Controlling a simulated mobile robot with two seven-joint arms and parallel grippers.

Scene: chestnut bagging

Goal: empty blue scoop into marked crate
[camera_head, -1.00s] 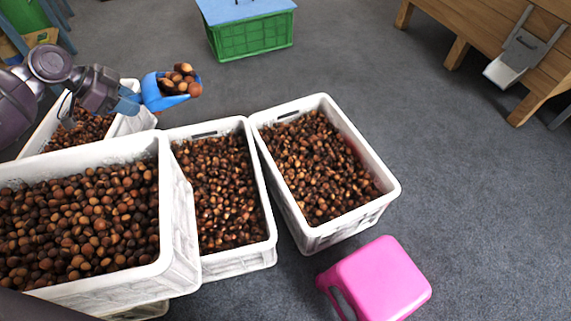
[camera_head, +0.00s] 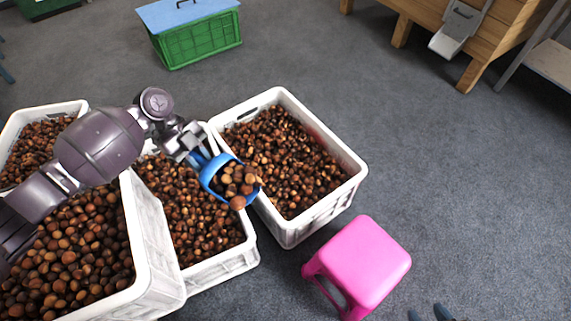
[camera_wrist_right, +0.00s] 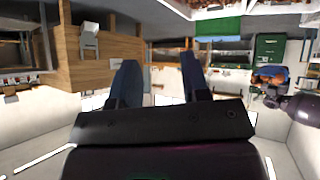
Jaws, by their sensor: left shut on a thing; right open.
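My left gripper (camera_head: 203,156) is shut on the blue scoop (camera_head: 210,173). The scoop is heaped with chestnuts and is held above the right edge of the middle crate (camera_head: 228,262), close to the left wall of the right crate (camera_head: 327,211). One chestnut sits at the scoop's lower lip. Both white crates are full of chestnuts. A faint reddish tint shows along the right crate's inner wall; I cannot make out a clear mark on any crate. My right gripper (camera_wrist_right: 157,88) is open and empty in the right wrist view; its fingertips show at the head view's bottom edge (camera_head: 428,314).
More white crates of chestnuts stand at the front left (camera_head: 158,258) and back left (camera_head: 48,110). A pink stool (camera_head: 368,262) stands in front of the right crate. A green crate with a blue lid (camera_head: 198,42) and a wooden bench (camera_head: 412,20) are behind. The right floor is clear.

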